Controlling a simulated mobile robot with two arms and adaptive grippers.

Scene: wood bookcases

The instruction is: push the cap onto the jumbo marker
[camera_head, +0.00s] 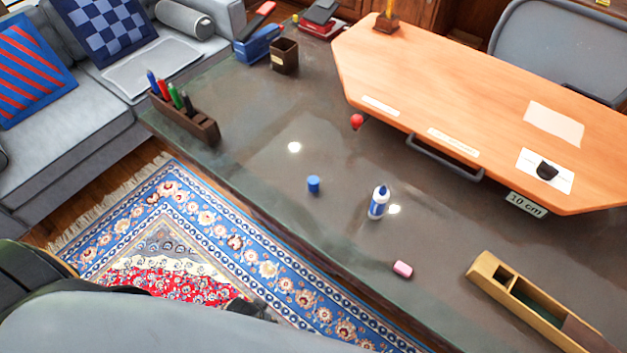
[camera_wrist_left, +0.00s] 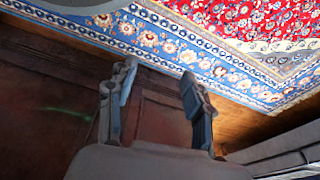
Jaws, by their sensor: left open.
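The jumbo marker (camera_head: 377,205), white with blue bands and a dark tip, stands upright on the dark desktop. A short blue cylinder, which looks like the cap (camera_head: 313,184), stands apart on the desktop to the left of the marker. My left gripper (camera_wrist_left: 160,88) is open and empty in the left wrist view, with the rug and dark wood panelling behind its fingers. Neither the marker nor the cap shows in that view. My right gripper is in neither view.
A pink eraser (camera_head: 403,269) lies right of the marker, near the desk's front edge. A wooden organizer (camera_head: 488,271) is at the lower right and a pen holder (camera_head: 203,126) at the left. A raised wooden board (camera_head: 480,100) covers the back. Desktop around the cap is clear.

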